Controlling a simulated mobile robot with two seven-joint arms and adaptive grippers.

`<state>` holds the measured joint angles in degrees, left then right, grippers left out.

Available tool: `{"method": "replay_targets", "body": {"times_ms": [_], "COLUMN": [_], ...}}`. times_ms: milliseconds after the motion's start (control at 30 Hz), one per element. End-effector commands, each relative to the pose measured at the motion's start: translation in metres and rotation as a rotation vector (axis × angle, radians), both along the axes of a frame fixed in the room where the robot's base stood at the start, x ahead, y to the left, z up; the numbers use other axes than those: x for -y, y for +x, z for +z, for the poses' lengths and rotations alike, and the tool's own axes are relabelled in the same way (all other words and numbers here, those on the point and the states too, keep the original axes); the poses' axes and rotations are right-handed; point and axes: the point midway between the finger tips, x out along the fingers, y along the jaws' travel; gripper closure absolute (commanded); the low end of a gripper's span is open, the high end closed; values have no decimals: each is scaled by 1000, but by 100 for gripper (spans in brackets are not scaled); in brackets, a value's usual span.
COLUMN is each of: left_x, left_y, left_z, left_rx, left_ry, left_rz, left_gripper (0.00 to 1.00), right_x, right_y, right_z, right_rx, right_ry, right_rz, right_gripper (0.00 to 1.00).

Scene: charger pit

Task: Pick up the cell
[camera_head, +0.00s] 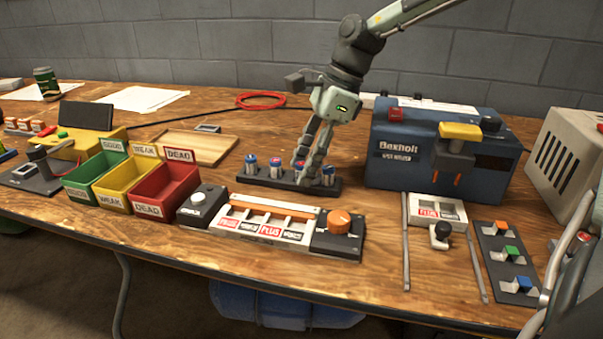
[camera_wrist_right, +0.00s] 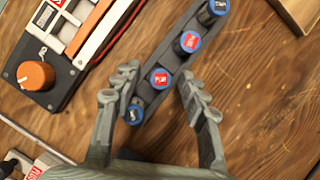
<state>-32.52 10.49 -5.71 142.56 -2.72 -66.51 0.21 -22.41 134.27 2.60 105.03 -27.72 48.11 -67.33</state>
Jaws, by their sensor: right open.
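Several short cylindrical cells with blue rims stand upright in a row in a black rack (camera_head: 290,184). The leftmost cell (camera_head: 251,165) and the rightmost cell (camera_head: 328,175) show in the head view. My right gripper (camera_head: 306,170) reaches down over the rack, its fingers partly hiding the cells behind them. In the right wrist view, my open right gripper (camera_wrist_right: 159,76) has one finger on each side of a red-topped cell (camera_wrist_right: 160,78), with gaps visible. Whether the fingers are level with the cell, I cannot tell. My left gripper is not in view.
A charger panel with an orange knob (camera_head: 339,222) lies in front of the rack. Green, yellow and red bins (camera_head: 166,190) stand to the left. A blue Bexholt box (camera_head: 400,176) stands close on the right. A wooden tray (camera_head: 190,147) lies behind the bins.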

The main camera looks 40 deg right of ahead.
Motion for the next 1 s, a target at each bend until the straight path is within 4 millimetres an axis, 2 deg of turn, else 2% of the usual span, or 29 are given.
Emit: {"method": "replay_targets", "body": {"times_ms": [167, 500, 833, 1000], "left_x": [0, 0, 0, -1], "left_y": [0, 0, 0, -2], "left_z": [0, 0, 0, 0], "left_rx": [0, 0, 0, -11], "left_ry": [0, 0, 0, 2], "left_rz": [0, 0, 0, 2], "left_gripper": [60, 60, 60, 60], "right_x": [0, 0, 0, 0], "right_y": [0, 0, 0, 1], "right_z": [0, 1, 2, 23], "right_rx": [0, 0, 1, 6], "right_ry": [0, 0, 1, 1], "right_rz": [0, 0, 0, 0], "right_gripper": [57, 99, 100, 100]}}
